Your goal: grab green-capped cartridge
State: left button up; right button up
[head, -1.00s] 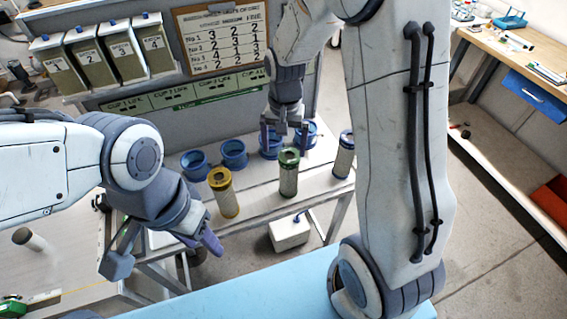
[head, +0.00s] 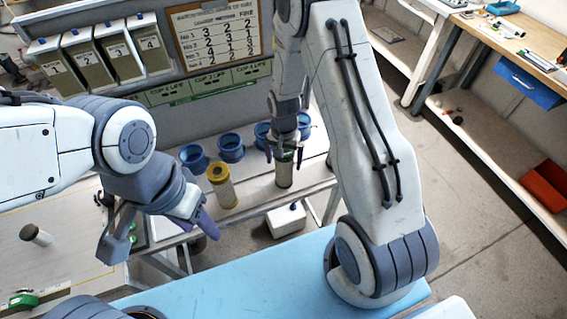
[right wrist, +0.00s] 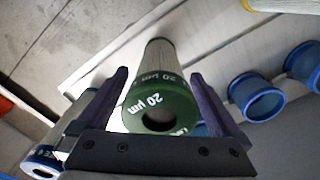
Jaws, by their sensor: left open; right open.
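The green-capped cartridge (head: 284,172) stands upright on the bench in the head view, its top partly hidden by my right gripper (head: 285,153). In the right wrist view its green cap (right wrist: 160,108), printed "20 µm", lies between the two fingers of my right gripper (right wrist: 160,100). The fingers are open, one on each side of the cap, with visible gaps. My left gripper (head: 160,228) is open and empty, left of the yellow-capped cartridge and nearer the camera.
The yellow-capped cartridge (head: 222,187) stands left of the green-capped one. Blue ring holders (head: 231,149) line the back of the bench (head: 255,195). In the right wrist view a blue-capped cartridge (right wrist: 42,162) is beside the left finger.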

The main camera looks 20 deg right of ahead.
jog(key=shift+f, duration=0.3)
jog(key=c, duration=1.4)
jog(key=shift+r, duration=0.1)
